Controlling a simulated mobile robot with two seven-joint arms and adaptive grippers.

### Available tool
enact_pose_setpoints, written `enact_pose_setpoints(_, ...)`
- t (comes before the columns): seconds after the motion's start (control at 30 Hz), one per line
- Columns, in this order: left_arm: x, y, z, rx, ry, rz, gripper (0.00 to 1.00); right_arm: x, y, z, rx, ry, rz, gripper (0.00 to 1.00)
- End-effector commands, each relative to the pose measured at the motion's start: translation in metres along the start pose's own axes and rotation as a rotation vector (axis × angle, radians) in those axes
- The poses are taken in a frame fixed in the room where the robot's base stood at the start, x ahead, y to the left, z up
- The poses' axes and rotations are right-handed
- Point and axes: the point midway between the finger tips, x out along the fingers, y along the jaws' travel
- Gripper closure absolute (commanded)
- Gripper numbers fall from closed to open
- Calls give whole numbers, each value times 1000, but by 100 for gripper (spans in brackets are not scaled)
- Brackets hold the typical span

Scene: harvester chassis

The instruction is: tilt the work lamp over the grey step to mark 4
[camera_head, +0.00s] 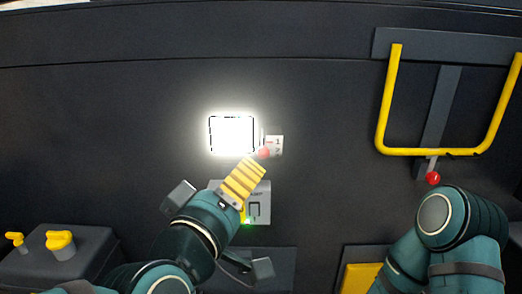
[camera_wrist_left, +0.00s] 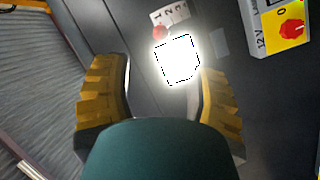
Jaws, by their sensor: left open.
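The work lamp (camera_head: 232,135) is lit and glares white on the dark chassis wall. In the left wrist view the lamp (camera_wrist_left: 177,60) shows between the fingers. A small white mark plate (camera_head: 274,146) is at its right, with a 1 legible; a red tip (camera_head: 264,153) sits beside that plate. In the left wrist view several marks show on the plate (camera_wrist_left: 170,15), some too small to read. My left gripper (camera_head: 255,163) is open, its yellow fingers just below the lamp; contact cannot be told. My right gripper is out of view. I cannot identify the grey step for certain.
A grey switch box (camera_head: 260,207) with a green light is below the lamp, partly behind my left gripper. A yellow U-shaped bar (camera_head: 383,110) with a red knob (camera_head: 433,178) is at right. Yellow knobs (camera_head: 60,241) sit on a grey box at lower left.

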Motion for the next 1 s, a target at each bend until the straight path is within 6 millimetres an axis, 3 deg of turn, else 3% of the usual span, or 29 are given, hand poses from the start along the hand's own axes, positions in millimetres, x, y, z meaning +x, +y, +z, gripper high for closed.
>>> enact_pose_setpoints(0.6, 92, -1, 0, -2, -2, -3, 43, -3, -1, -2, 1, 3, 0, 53)
enact_pose_setpoints(0.8, 111, -1, 0, -1, -2, -2, 43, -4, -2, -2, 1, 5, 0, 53)
enact_pose_setpoints(1.0, 118, -1, 0, 1, -1, -1, 43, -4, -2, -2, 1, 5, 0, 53)
